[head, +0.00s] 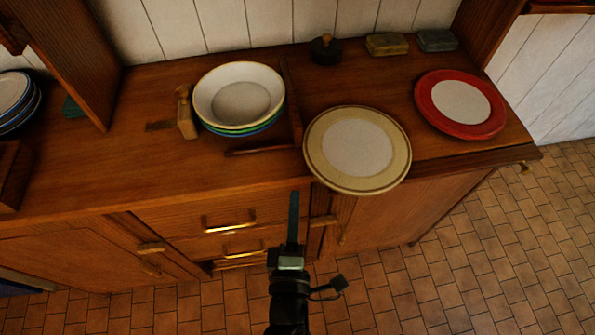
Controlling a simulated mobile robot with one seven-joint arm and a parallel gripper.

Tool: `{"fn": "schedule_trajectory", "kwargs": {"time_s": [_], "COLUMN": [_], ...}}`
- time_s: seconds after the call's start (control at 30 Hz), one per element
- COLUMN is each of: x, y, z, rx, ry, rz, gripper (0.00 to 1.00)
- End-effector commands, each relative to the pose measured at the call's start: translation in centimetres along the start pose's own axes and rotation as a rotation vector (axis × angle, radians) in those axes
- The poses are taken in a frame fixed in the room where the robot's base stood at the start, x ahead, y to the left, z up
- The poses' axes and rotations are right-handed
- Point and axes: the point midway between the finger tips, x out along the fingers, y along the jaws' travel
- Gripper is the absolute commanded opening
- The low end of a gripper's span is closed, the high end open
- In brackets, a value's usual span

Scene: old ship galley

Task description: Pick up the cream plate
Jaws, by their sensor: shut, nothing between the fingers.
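The cream plate (357,147) has a tan rim with a darker band and a paler centre. It lies on the wooden counter, with its near rim reaching out past the counter's front edge. My gripper (294,198) is in front of the counter, just left of and nearer than the plate. Its fingers are shut and empty, pointing toward the counter. It appears apart from the plate. No part of the plate is hidden.
A stack of bowls (239,95) with a cream one on top stands left of the plate, beside a wooden divider (292,103). A red-rimmed plate (461,103) lies to the right. A dark lidded pot (326,50) and two small blocks (387,44) are behind. Drawer handles (229,224) jut out below.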

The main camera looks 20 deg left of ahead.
Motion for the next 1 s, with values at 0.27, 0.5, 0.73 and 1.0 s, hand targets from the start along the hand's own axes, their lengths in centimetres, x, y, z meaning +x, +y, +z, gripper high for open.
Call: {"fn": "schedule_trajectory", "kwargs": {"time_s": [0.27, 0.5, 0.73, 1.0], "x": [3.2, 7.1, 9.4, 9.8], "y": [0.0, 0.0, -0.1, -0.1], "z": [-0.1, -0.1, -0.1, -0.1], "rx": [-0.004, -0.003, -0.001, -0.001], "ry": [0.004, 0.003, 0.002, 0.001], "rz": [0.0, 0.0, -0.001, -0.003], "gripper": [0.0, 0.0, 0.0, 0.0]}}
